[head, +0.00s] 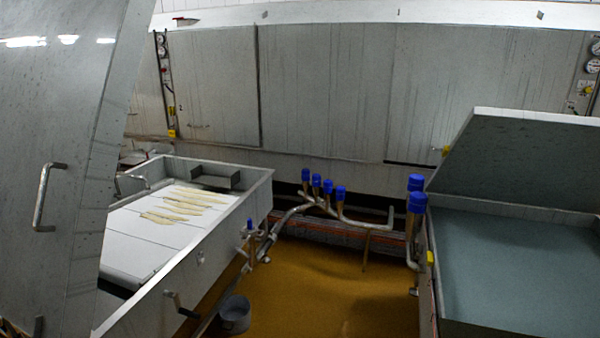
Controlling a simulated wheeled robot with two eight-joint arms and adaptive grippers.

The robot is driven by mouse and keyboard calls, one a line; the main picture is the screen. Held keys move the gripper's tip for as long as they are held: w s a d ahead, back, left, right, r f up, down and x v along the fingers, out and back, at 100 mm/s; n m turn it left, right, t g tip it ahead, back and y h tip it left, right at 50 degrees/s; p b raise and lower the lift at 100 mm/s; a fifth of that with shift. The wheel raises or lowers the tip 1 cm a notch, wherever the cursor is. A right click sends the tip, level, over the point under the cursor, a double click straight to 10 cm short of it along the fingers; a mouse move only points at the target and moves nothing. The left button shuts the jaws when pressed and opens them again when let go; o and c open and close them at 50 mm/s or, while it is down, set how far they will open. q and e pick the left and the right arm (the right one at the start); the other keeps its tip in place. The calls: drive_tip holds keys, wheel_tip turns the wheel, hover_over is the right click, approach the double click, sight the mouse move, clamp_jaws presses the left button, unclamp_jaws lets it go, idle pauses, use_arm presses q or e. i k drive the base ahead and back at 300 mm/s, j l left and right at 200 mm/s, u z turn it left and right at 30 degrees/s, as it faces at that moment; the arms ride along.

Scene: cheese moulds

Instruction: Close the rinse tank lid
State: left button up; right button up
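On the right stands a tank (425,265) full of flat blue-grey liquid (520,270). Its grey lid (520,155) is raised and tilted open along the far side. On the left, a large grey panel (75,130) with a bar handle (42,197) stands steeply upright; it looks like a raised lid beside a long steel vat (250,180). I cannot tell from any label which of the two is the rinse tank. Neither of my grippers shows in the head view, and the tanks' near ends are cut off by the frame.
The left vat holds white slabs (140,232) and pale strips (180,208). A grey bucket (235,313) stands on the yellow-brown floor (320,300). The floor between the tanks is mostly clear.

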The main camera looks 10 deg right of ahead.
sight(538, 159)
drive_tip(key=i+z, duration=0.35)
drive_tip(key=i, duration=0.15)
drive_tip(key=i+z, duration=0.3)
drive_tip(key=i, duration=0.2)
drive_tip(key=i+j+z, duration=0.35)
drive_tip(key=i+l, duration=0.1)
